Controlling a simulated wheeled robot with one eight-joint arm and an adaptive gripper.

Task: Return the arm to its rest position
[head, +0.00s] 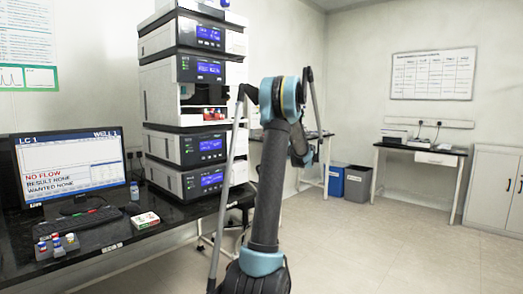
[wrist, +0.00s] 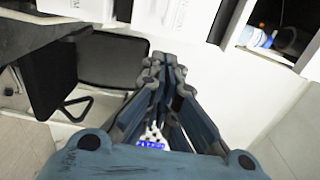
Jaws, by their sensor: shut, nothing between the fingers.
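My gripper (wrist: 163,66) shows in the wrist view with its fingers together and nothing between them. It points away over the pale floor and a white surface, touching nothing that I can see. In the head view my arm (head: 268,185) rises from the bottom centre to a raised, bent elbow. The gripper itself is not clearly seen there, hidden behind the arm.
A column stack (head: 195,105) stands on the dark bench (head: 150,240) left of my arm. A monitor (head: 72,165) reading "NO FLOW", small vials (head: 57,243) and a box (head: 145,220) are also there. A chair (wrist: 110,65) is near. Floor at right is clear.

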